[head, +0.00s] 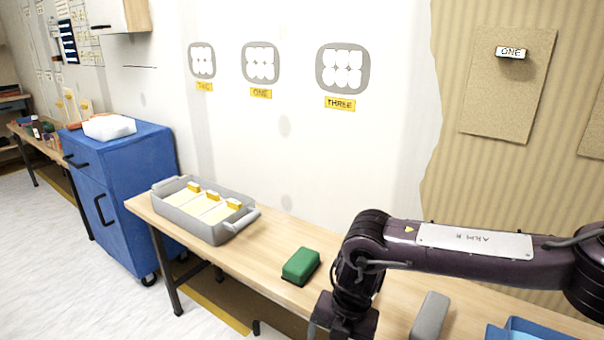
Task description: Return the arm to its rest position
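My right arm (480,255) comes in from the right edge and reaches across the table's right half. It bends downward at its wrist, left of the grey block. My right gripper (345,322) is at the bottom edge of the head view. Its fingertips are cut off by the frame, so I cannot see whether it is open or shut or holds anything. My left arm and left gripper are not in view.
The wooden table (262,258) carries a grey tray (207,224) with yellow-handled pieces, a green block (300,265), a grey block (430,316) and a blue container (540,328). A blue cabinet (128,195) stands left. A wallpapered wall with a cork panel (508,95) stands behind.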

